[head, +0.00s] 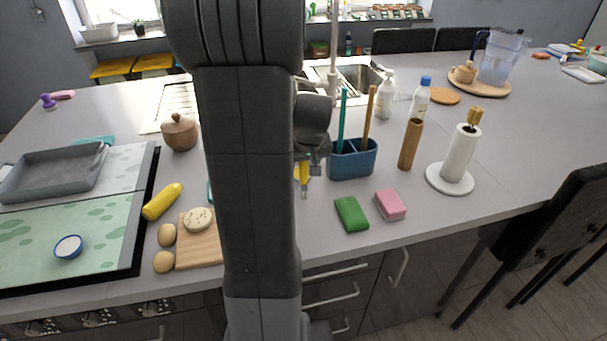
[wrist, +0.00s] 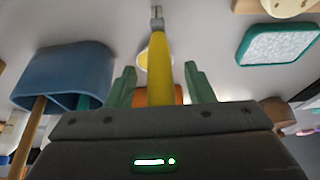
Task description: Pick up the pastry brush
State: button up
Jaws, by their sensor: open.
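A slim yellow-handled tool with a grey metal end, which looks like the pastry brush (wrist: 159,75), runs between my fingers in the wrist view. In the head view its yellow part (head: 303,172) shows just below my gripper (head: 312,158), beside my arm. No bristles are clearly visible. My gripper (wrist: 163,88) is open, with one green finger on each side of the yellow handle. I cannot tell whether either finger touches it. My arm hides part of the counter around the tool in the head view.
A blue caddy (head: 352,163) with upright handles stands close to the right of my gripper. Green (head: 351,214) and pink (head: 390,204) sponges lie in front of it. A teal-rimmed dish (wrist: 278,42) is close by. A cutting board (head: 199,250) lies left of my arm.

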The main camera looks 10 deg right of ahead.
jog(key=shift+w+f, duration=0.15)
jog(key=shift+f, duration=0.15)
grip_shut()
